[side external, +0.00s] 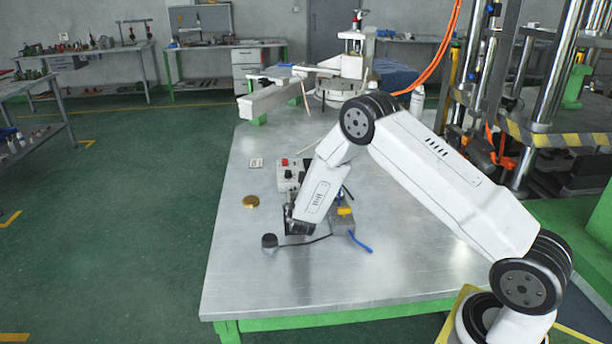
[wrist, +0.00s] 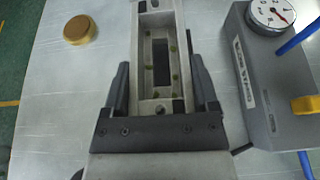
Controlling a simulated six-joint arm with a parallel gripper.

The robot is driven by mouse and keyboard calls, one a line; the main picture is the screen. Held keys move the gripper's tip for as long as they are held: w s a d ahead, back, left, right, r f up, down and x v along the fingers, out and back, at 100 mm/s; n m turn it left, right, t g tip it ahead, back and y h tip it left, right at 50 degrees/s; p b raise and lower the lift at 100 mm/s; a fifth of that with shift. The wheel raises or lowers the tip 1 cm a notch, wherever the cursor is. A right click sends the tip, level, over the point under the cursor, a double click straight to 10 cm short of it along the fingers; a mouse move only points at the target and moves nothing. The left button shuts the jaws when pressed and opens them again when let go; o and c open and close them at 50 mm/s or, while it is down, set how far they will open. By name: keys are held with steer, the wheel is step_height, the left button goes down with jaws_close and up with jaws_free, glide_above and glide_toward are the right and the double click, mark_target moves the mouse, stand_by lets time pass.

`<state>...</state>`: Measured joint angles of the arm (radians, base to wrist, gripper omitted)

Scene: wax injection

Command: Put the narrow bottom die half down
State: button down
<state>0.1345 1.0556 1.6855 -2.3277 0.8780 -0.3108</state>
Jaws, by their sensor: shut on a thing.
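The narrow bottom die half (wrist: 145,55) is a long grey metal block with a dark rectangular slot and small brass-coloured spots. In the wrist view it lies between the fingers of my gripper (wrist: 161,78), its long side running away from the palm. My gripper is shut on it. In the side view my gripper (side external: 291,222) points down, low over the metal table. The die half is mostly hidden there by my gripper and wrist, so I cannot tell whether it touches the table.
A grey box (wrist: 268,95) with a gauge, yellow valve and blue hoses stands close on the right. A brass disc (wrist: 79,30) lies to the left. A control box (side external: 288,177) stands behind, and a dark round piece (side external: 269,241) in front. The table front (side external: 290,285) is clear.

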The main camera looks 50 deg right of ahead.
steer(key=shift+f, duration=1.4)
steer(key=shift+f, duration=0.1)
jaws_free()
steer(key=shift+f, duration=0.1)
steer(key=shift+s, duration=0.1)
steer(key=shift+s+a+r, duration=0.35)
steer(key=shift+a+r, duration=0.05)
steer(key=shift+a, duration=0.05)
steer(key=v, duration=1)
steer(key=shift+s+a+r, duration=0.15)
steer(key=shift+s+a, duration=0.05)
steer(key=shift+s, duration=0.05)
steer(key=shift+d, duration=0.1)
